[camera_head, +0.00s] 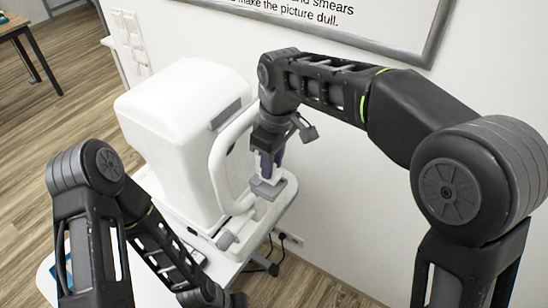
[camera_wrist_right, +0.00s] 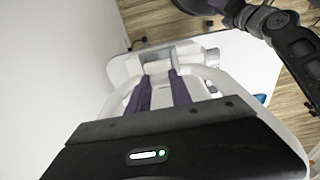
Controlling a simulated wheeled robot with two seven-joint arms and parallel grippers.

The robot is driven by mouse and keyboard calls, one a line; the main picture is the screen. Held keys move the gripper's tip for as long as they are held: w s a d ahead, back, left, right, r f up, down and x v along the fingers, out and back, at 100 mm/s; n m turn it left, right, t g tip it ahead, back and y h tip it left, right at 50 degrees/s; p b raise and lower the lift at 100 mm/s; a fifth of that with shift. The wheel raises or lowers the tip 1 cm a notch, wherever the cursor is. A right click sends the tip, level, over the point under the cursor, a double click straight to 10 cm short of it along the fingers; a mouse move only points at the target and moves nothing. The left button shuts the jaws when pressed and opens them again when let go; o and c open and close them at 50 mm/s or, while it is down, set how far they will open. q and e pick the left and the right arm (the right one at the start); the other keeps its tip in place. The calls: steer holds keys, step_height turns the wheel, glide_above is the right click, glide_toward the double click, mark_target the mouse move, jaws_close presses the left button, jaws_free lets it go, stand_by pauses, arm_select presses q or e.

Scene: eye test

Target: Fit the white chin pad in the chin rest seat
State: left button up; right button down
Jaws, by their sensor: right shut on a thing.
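The white eye test machine (camera_head: 180,115) stands on a white table, with its curved white headrest frame (camera_head: 222,150) on the right side. The grey chin rest seat (camera_head: 264,189) is low on that side. My right gripper (camera_head: 268,165), with purple fingers, points down just above the seat. It is shut on the white chin pad (camera_wrist_right: 161,96), which shows between the fingers in the right wrist view. The fingers hide most of the pad in the head view, and I cannot tell whether it touches the seat. My left gripper (camera_head: 215,298) is low at the bottom edge, its fingers unclear.
The white table top (camera_head: 225,272) has little bare room around the machine. The wall (camera_head: 350,190) is close on the right, with a framed sign (camera_head: 320,20) above. Cables (camera_head: 268,265) hang behind the table. A wooden table (camera_head: 14,28) stands far left.

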mark_target(266, 191)
steer(key=shift+s, duration=0.1)
steer(key=shift+f, duration=0.1)
steer(key=shift+f+b, duration=0.85)
steer(key=shift+f, duration=0.05)
stand_by(1.1)
steer(key=shift+f, duration=0.6)
stand_by(0.4)
steer(key=c, duration=1.1)
jaws_free()
